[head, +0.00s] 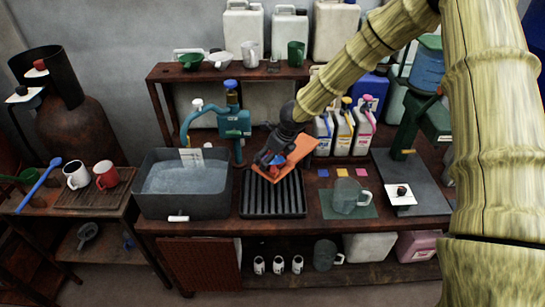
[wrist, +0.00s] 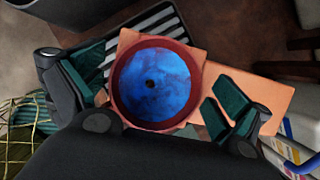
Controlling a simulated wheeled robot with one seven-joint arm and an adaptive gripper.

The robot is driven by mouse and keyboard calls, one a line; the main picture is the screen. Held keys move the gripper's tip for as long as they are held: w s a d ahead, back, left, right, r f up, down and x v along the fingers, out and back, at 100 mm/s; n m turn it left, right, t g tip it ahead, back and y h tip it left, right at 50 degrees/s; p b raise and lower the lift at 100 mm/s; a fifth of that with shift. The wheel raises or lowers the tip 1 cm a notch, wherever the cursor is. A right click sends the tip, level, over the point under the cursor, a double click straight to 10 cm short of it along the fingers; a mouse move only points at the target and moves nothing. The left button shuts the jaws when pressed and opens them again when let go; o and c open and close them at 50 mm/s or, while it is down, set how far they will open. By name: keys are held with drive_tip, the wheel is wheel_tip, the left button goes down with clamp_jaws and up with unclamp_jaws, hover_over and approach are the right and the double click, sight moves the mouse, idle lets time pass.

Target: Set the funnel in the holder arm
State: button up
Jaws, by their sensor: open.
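I cannot tell whether the board is the holder arm, or how deep the bowl sits. My gripper (wrist: 158,88) is open, one finger on each side of the ring, with gaps visible. In the head view, my gripper (head: 273,158) is over the board's left end and mostly hides the bowl.
A black ribbed rack (head: 272,194) lies below the board. A water basin (head: 148,202) stands left, and a clear jug (head: 345,195) stands right. Bottles (head: 343,125) stand close to the board's right. A green funnel (head: 191,60) is on the upper shelf.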

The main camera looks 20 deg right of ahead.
drive_tip(key=v, duration=1.2)
